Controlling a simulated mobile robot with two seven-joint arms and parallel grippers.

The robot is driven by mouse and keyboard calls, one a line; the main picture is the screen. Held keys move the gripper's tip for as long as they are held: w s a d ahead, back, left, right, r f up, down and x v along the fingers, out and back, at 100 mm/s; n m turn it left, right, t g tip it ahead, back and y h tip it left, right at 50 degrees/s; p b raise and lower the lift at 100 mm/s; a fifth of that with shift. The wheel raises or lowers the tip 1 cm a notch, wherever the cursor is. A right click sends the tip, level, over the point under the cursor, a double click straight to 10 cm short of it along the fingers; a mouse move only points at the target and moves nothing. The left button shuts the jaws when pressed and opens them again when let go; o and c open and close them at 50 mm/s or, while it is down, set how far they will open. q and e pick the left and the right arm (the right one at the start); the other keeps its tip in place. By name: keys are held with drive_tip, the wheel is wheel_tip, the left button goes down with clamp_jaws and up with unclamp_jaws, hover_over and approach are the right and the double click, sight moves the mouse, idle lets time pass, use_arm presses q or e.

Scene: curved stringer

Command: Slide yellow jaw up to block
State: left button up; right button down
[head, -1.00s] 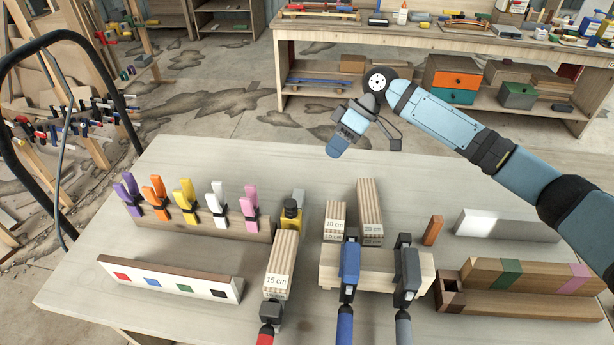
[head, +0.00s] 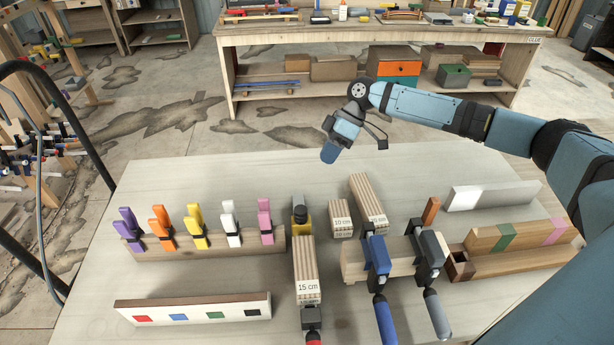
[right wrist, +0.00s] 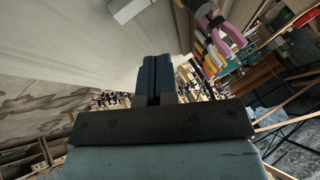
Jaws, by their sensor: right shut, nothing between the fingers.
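The yellow jaw (head: 308,228) is near the middle of the bench, with a dark part on top. It stands just behind the far end of the pale strip block labelled 15 cm (head: 306,265). The block's top partly hides it, and I cannot tell whether they touch. A dark clamp part with a red handle end (head: 313,341) is at the block's near end. My right gripper (head: 329,155) is shut and empty, in the air beyond the yellow jaw near the bench's far edge. Its closed fingers (right wrist: 157,78) also show in the right wrist view. My left gripper is not in view.
Coloured spring clamps (head: 196,228) stand on a wooden rail at left. A white board with coloured squares (head: 195,310) lies in front. Blue (head: 377,255) and grey (head: 428,252) clamps grip a wooden piece at right. The bench's far middle is clear.

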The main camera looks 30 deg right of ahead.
sight(301, 220)
drive_tip(key=s+a+f+p, duration=0.3)
drive_tip(key=a+f+p, duration=0.1)
drive_tip(key=a+f, duration=0.3)
drive_tip(key=shift+s+a+f, duration=0.25)
drive_tip(key=shift+s+a, duration=0.05)
drive_tip(key=shift+a, duration=0.3)
